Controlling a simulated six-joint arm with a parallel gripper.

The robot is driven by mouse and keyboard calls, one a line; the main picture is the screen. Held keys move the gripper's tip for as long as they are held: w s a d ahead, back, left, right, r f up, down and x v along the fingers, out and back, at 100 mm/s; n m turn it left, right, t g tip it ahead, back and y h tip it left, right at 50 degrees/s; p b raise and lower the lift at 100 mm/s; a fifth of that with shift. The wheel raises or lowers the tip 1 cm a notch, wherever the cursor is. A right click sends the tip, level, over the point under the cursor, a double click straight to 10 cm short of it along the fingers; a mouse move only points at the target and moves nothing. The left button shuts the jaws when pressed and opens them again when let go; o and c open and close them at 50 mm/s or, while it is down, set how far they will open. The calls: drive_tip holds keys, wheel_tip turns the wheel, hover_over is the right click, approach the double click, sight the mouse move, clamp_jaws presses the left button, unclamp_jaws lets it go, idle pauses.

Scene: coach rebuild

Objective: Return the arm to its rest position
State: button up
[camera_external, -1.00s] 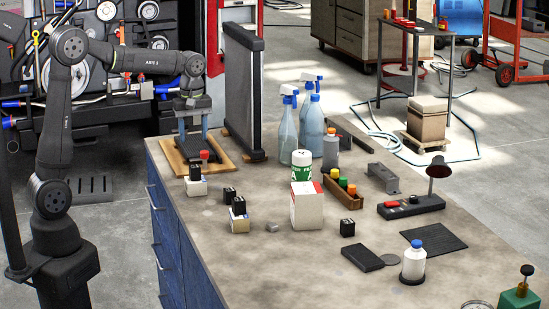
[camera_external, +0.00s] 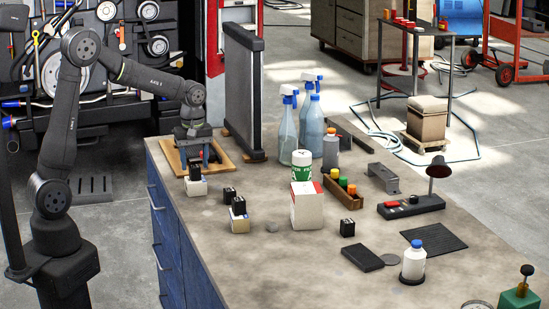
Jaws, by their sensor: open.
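My gripper (camera_external: 195,152) is at the left end of the workbench, low over the wooden board (camera_external: 222,168). Its jaws are open; the fingertips are small and partly hidden behind a small black block on a white box (camera_external: 196,187). My arm rises from its base at the left, bends at a high elbow and slopes down to the right to the gripper. Much of the board and what lies on it is hidden by the gripper. I cannot tell whether the gripper touches anything.
A tall dark panel (camera_external: 244,95) stands just right of the gripper. Black blocks (camera_external: 239,206) sit nearer the front. The floor left of the bench (camera_external: 105,235) is clear.

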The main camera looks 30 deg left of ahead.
sight(194, 166)
wheel_tip(194, 166, down, 4)
drive_tip(key=shift+r, duration=2.3)
drive_tip(key=shift+f, duration=0.1)
wheel_tip(194, 166, up, 9)
wheel_tip(194, 166, down, 12)
drive_tip(key=shift+r, duration=0.1)
wheel_tip(194, 166, up, 4)
drive_tip(key=shift+f, duration=0.15)
drive_tip(key=s+d+r, duration=0.7)
drive_tip(key=s, duration=0.3)
drive_tip(key=w+d+f, duration=0.2)
drive_tip(key=w+d, duration=0.3)
drive_tip(key=d, duration=0.2)
drive_tip(key=w+d+f, duration=0.3)
drive_tip(key=w+d, duration=0.2)
drive_tip(key=d, duration=0.2)
drive_tip(key=shift+n, duration=0.4)
drive_tip(key=w+f, duration=0.1)
drive_tip(key=w, duration=0.1)
drive_tip(key=w+a+f, duration=0.1)
drive_tip(key=w+f, duration=0.1)
drive_tip(key=w, duration=0.1)
drive_tip(key=w+a+f, duration=0.1)
drive_tip(key=w, duration=0.1)
drive_tip(key=shift+w+a+f, duration=0.25)
drive_tip(key=shift+w, duration=0.15)
